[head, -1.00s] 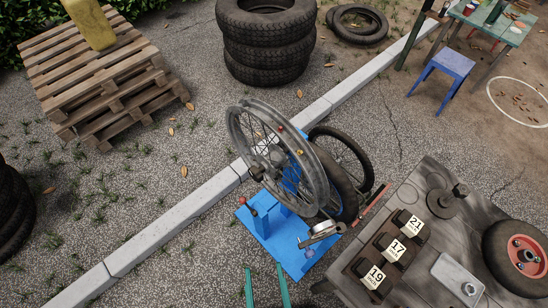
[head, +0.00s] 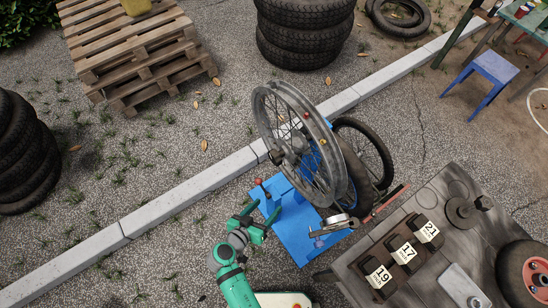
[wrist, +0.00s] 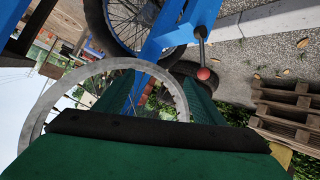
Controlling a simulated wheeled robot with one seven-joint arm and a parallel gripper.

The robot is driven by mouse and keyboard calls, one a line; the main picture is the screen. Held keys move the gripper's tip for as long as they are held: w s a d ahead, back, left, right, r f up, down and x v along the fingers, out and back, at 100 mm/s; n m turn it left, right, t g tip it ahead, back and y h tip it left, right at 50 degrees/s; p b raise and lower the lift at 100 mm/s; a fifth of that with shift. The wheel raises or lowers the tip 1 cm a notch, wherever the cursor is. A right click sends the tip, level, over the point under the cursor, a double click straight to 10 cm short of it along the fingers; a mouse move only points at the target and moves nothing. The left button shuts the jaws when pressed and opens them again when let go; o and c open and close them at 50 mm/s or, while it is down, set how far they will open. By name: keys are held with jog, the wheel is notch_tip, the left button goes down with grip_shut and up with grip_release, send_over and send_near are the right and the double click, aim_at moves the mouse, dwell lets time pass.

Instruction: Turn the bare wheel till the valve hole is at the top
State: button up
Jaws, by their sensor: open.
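The bare wheel (head: 318,118) is a silver spoked rim without a tyre, held tilted on a blue stand (head: 290,235). A red mark (head: 306,115) and an orange mark (head: 323,142) show at its upper right side. I cannot make out the valve hole. My gripper (head: 262,216) is open and empty, below and left of the wheel and apart from it in the head view. In the wrist view, the pale rim (wrist: 38,117) shows beyond my green fingers, which partly hide it.
A red-knobbed lever (head: 262,186) rises from the stand near my gripper; its knob also shows in the wrist view (wrist: 203,73). A tyred wheel (head: 385,160) is behind the bare wheel. A grey cart top (head: 440,275) with numbered blocks is at the right. Open gravel lies left.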

jog(key=w+a+r+m+h, duration=0.35)
jog(key=w+r+h, duration=0.2)
jog(key=r, duration=0.35)
jog(key=m+h, duration=0.3)
jog(key=m, duration=0.2)
send_near(272, 159)
jog(key=x, duration=1)
jog(key=shift+w+d+f, duration=0.15)
jog(key=shift+w+d, duration=0.05)
jog(key=shift+d, duration=0.1)
jog(key=c, duration=1.5)
jog(key=shift+d, duration=0.1)
